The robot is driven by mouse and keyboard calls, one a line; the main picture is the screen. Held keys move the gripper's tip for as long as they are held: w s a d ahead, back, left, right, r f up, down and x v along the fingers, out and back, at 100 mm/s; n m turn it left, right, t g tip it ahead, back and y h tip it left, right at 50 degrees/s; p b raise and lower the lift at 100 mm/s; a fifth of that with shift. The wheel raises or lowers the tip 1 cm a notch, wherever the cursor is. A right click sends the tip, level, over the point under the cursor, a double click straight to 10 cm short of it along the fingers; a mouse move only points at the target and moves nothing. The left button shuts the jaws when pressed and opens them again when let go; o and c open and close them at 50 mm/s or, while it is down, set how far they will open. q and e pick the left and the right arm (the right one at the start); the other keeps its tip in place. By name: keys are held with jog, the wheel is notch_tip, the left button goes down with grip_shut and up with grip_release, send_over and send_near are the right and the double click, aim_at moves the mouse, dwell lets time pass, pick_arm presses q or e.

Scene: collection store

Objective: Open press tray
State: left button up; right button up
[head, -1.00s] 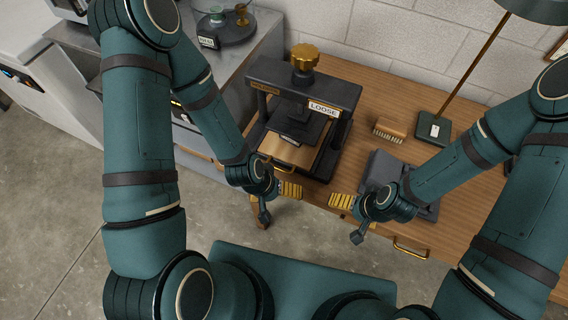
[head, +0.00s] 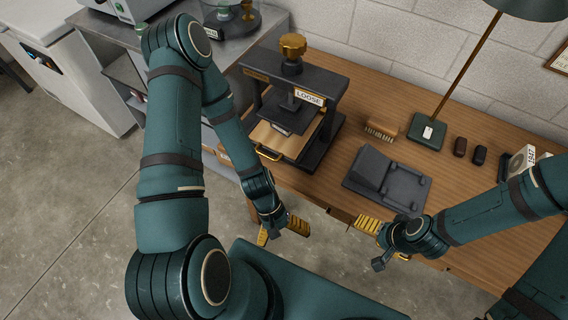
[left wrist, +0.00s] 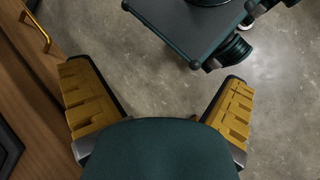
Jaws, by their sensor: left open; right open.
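The press (head: 335,102) stands on the wooden table, a dark frame with a brass knob (head: 292,45) on top and a "LOOSE" label (head: 309,97). Its wooden tray (head: 280,138) sits low in the frame, with a brass handle (head: 268,154) on its front edge. My left gripper (head: 281,232) is open and empty, in front of the table and below the tray handle, apart from it. In the left wrist view its yellow fingers (left wrist: 160,103) are spread over bare floor. My right gripper (head: 378,236) is open near the table's front edge; one finger is partly hidden.
A dark grey stand (head: 388,181) lies right of the press. A brush (head: 381,132), a green-based lamp (head: 427,131), two small dark objects and a "1947" block (head: 524,160) are farther right. A grey bench (head: 178,50) stands left. A brass drawer handle (left wrist: 37,30) shows in the left wrist view.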

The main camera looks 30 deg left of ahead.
pick_arm(q)
jog(key=s+d+n+g+h, duration=0.1)
jog(key=s+n+h, duration=0.1)
jog(key=s, duration=0.1)
jog(key=n+t+y+b, duration=0.5)
jog(key=n+t+y, duration=0.1)
jog(key=n+t, duration=2.15)
send_near(266, 155)
jog(key=shift+g, duration=0.45)
jog(key=b+x, duration=0.1)
jog(key=x, duration=0.9)
jog(key=shift+s+a+r, duration=0.1)
jog(key=c, duration=1.2)
jog(key=shift+o, duration=0.2)
